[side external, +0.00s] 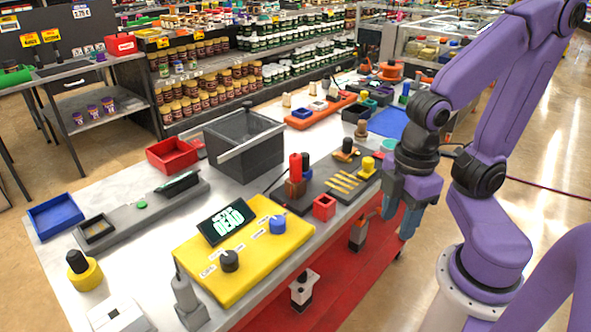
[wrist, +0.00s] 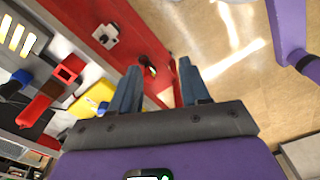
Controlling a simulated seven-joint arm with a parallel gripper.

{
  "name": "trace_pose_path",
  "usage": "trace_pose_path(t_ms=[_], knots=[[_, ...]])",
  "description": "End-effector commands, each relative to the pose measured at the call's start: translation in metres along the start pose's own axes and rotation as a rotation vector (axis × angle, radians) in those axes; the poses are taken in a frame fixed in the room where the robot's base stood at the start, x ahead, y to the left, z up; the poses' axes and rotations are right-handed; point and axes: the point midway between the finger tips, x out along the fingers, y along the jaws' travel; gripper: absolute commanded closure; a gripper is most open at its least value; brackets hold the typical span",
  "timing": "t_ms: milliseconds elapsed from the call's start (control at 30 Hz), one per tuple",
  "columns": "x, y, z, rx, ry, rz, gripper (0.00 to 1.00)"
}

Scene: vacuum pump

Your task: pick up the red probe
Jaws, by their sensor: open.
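The red probe (side external: 295,167) stands upright in a brown holder (side external: 295,189) on a dark tray, beside a black upright piece, in the side view. A long red piece at the left of the wrist view (wrist: 33,109) appears to be the same probe. My gripper (side external: 399,212) is open and empty, pointing down, off the table's right edge and to the right of the probe. In the wrist view my gripper (wrist: 159,70) has its two blue-grey fingers apart, with the red lower shelf and floor beyond them.
A small red open box (side external: 324,206) sits to the right of the probe. A yellow block (side external: 368,167) and yellow strips (side external: 343,183) lie behind it. A yellow panel (side external: 215,275) with knobs and a display is in front.

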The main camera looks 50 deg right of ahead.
Motion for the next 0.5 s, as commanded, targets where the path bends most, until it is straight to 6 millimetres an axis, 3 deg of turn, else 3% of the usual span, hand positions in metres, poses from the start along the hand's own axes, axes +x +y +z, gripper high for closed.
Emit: trace_pose_path(t_ms=[167,367,500], knots=[[0.005,-0.012,-0.018,0.029,0.064,-0.059,0.54],[0.010,-0.038,-0.082,0.186,0.296,-0.211,0.54],[0.010,-0.036,-0.129,0.359,0.474,-0.254,0.54]])
